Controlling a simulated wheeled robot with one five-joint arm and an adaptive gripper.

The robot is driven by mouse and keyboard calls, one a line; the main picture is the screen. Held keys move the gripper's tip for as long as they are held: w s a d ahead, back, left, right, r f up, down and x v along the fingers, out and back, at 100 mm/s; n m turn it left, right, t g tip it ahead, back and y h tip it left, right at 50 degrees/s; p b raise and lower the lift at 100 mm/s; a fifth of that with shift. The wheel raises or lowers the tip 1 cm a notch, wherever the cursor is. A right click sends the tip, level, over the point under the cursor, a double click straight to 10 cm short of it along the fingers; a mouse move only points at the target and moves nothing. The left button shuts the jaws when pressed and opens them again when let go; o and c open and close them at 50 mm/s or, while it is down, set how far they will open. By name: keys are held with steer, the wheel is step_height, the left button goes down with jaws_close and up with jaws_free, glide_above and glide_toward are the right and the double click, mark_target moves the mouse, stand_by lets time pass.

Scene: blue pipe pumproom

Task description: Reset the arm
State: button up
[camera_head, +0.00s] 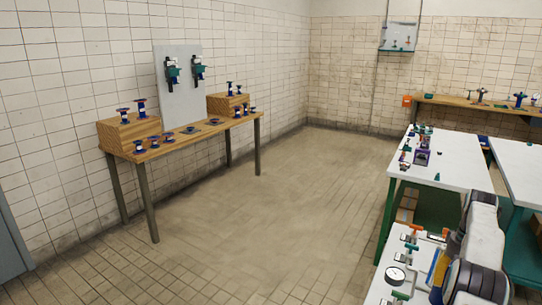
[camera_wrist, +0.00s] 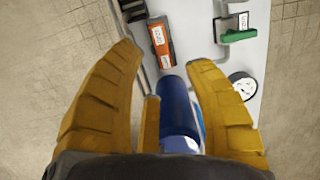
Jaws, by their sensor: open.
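My arm (camera_head: 478,245) reaches in at the lower right of the head view, over a white panel. My gripper (camera_wrist: 167,62) has yellow fingers, and they are spread open in the wrist view. A blue cylinder (camera_wrist: 177,108) shows between the fingers; its near end is partly hidden by the gripper. I cannot tell whether any finger touches it. In the head view the yellow of my gripper (camera_head: 437,268) shows small above the panel.
The white panel (camera_wrist: 200,42) carries an orange labelled block (camera_wrist: 160,42), a green-handled valve (camera_wrist: 238,36) and a round gauge (camera_wrist: 242,86). White tables (camera_head: 455,165) stand beyond. A wooden table (camera_head: 180,142) with several valves stands at left. The middle floor (camera_head: 285,200) is clear.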

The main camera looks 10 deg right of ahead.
steer(key=a+r+n+t+h, duration=0.1)
steer(key=a+r+n, duration=0.1)
steer(key=a+r, duration=0.7)
steer(key=a+r+n+t+h, duration=0.15)
steer(key=a+r, duration=0.45)
steer(key=a, duration=0.7)
steer(key=s+a+f+n+t, duration=0.1)
steer(key=s+a+f+n, duration=0.1)
steer(key=s+a, duration=0.6)
steer(key=s+a+f+n+t+y, duration=0.1)
steer(key=s+a+f+n, duration=0.1)
steer(key=s+a, duration=0.6)
steer(key=s+f, duration=0.1)
steer(key=s, duration=0.4)
steer(key=shift+s, duration=0.25)
steer(key=shift+t, duration=0.25)
